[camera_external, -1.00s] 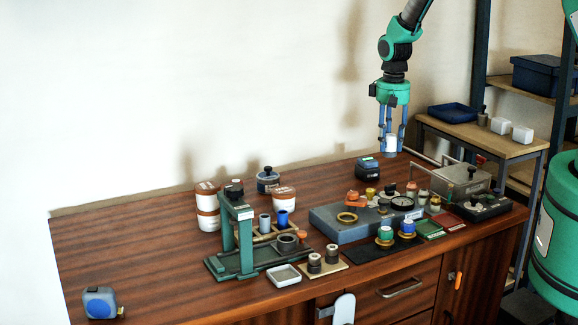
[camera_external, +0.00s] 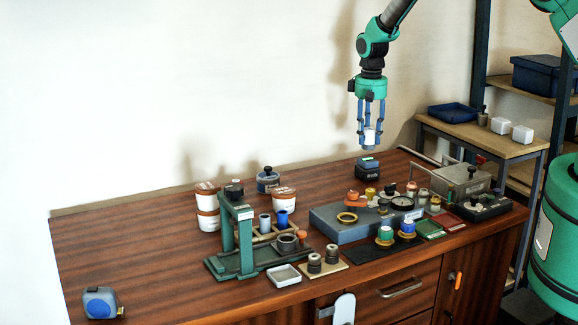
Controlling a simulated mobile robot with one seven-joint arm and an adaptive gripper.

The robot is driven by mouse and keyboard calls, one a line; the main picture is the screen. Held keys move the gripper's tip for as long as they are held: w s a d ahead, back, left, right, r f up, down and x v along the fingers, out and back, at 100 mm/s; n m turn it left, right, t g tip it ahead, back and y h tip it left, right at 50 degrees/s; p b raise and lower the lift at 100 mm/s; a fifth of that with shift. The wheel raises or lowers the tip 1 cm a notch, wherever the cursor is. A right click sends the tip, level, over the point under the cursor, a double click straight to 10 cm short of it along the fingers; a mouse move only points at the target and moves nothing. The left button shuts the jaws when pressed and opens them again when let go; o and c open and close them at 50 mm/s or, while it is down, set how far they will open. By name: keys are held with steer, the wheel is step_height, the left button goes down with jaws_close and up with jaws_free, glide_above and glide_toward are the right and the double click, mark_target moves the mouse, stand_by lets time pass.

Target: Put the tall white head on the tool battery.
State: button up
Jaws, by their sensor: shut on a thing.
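My gripper (camera_external: 370,131) is shut on a white head (camera_external: 369,137), a small pale cylinder with a darker lower end, held upright in the air between the blue fingers. The tool battery (camera_external: 367,169) is a dark block with a blue-grey top, standing at the back of the wooden bench. The head hangs above the battery, apart from it, with a small gap in the picture. How well the two line up in depth cannot be told from this one view.
A grey-blue block (camera_external: 337,231) with several knobs and rings stands in front of the battery. A green press frame (camera_external: 245,262) and white tubs (camera_external: 207,220) are to the left. A grey box with a black knob (camera_external: 461,180) stands right. The bench's left part is mostly clear.

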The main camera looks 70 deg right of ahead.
mark_target(368, 144)
steer(key=shift+f, duration=1.75)
steer(key=shift+f+b, duration=0.1)
steer(key=shift+b, duration=0.2)
steer(key=o, duration=1.2)
steer(key=shift+o, duration=0.2)
step_height(368, 144, up, 12)
steer(key=shift+r+p, duration=0.1)
steer(key=shift+p, duration=0.6)
